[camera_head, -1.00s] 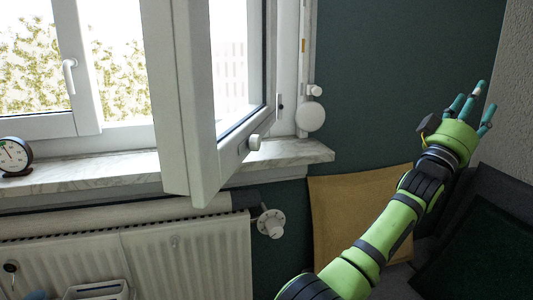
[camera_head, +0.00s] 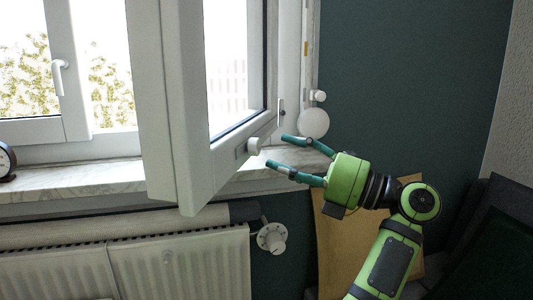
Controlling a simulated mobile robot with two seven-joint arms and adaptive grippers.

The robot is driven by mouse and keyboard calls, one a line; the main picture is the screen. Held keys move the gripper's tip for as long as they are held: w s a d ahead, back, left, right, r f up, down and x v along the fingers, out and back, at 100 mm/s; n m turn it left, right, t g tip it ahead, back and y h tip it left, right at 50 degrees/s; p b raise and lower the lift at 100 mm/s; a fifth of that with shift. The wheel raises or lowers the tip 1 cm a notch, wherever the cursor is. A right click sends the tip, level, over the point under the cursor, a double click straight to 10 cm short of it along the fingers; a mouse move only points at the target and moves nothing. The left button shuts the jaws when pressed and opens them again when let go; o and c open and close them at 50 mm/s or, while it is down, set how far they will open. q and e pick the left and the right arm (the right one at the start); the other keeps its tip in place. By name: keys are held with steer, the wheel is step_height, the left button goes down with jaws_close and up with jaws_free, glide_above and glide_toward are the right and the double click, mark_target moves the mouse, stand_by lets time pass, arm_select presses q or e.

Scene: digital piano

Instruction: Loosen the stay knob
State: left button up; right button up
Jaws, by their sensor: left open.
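The stay knob (camera_head: 254,146) appears to be the small white round knob on the lower part of the open window sash (camera_head: 172,130). My left gripper (camera_head: 277,151) is open, with its teal fingers pointing left towards the knob. One fingertip is above and right of the knob, the other below and right of it. The knob lies just left of the gap between them, and no contact can be made out. My right gripper is not in view.
A radiator valve (camera_head: 271,238) sits below the sill (camera_head: 100,176), beside the radiator (camera_head: 180,262). A white disc (camera_head: 314,122) hangs on the wall right of the sash, close above my fingers. A dial gauge (camera_head: 5,161) stands at the far left.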

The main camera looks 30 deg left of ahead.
mark_target(258, 149)
arm_select(q)
steer(key=shift+x, duration=2.2)
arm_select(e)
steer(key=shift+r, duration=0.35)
arm_select(q)
jaws_close()
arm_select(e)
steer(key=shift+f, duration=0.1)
arm_select(q)
steer(key=shift+n, duration=0.5)
steer(key=shift+w+n+g+b, duration=0.1)
steer(key=shift+n+g+b, duration=0.3)
steer(key=shift+n, duration=0.1)
steer(key=shift+n+g, duration=0.3)
steer(key=shift+n, duration=0.8)
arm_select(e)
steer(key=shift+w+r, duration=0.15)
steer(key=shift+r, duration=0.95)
arm_select(q)
jaws_free()
